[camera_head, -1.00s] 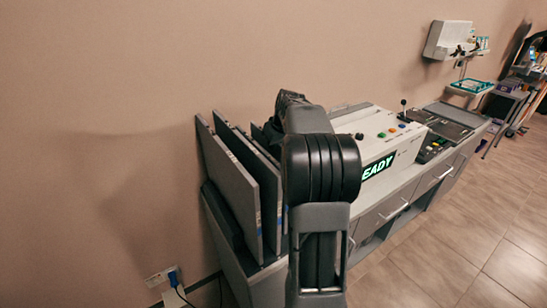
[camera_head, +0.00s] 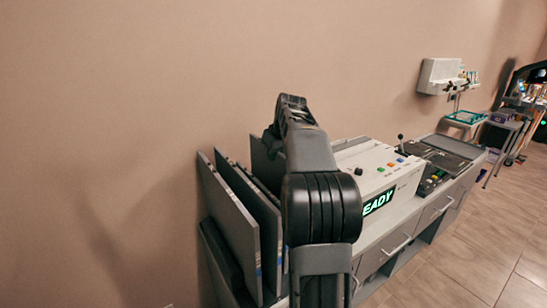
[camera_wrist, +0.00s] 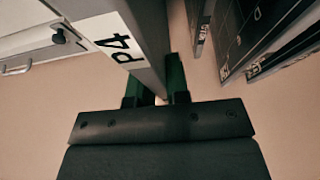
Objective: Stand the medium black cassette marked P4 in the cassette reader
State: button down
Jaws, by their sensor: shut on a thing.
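In the wrist view, my gripper (camera_wrist: 163,88) is shut on the edge of a cassette with a white P4 label (camera_wrist: 112,45). Its grey edge runs up from between the fingers, past the top of the picture. In the head view my arm hides the gripper. A dark panel (camera_head: 267,163) beside the arm may be the held cassette, but I cannot tell. The cassette reader (camera_head: 375,170) is the pale console right of the arm, with coloured buttons and a green lit display reading "EADY", its left part covered. Its slot is not clearly visible.
Large grey cassettes (camera_head: 228,215) stand in a rack left of my arm; dark plates (camera_wrist: 265,30) are close to the gripper's right in the wrist view. A control panel with a lever (camera_head: 400,139) is beyond the reader. Floor (camera_head: 465,245) is clear at right.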

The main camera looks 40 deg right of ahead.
jog(key=shift+r, duration=0.25)
notch_tip(320, 180, up, 9)
jog(key=p, duration=0.8)
jog(key=shift+f+p, duration=0.1)
jog(key=shift+p, duration=0.3)
jog(key=shift+a, duration=0.1)
dwell(0.4)
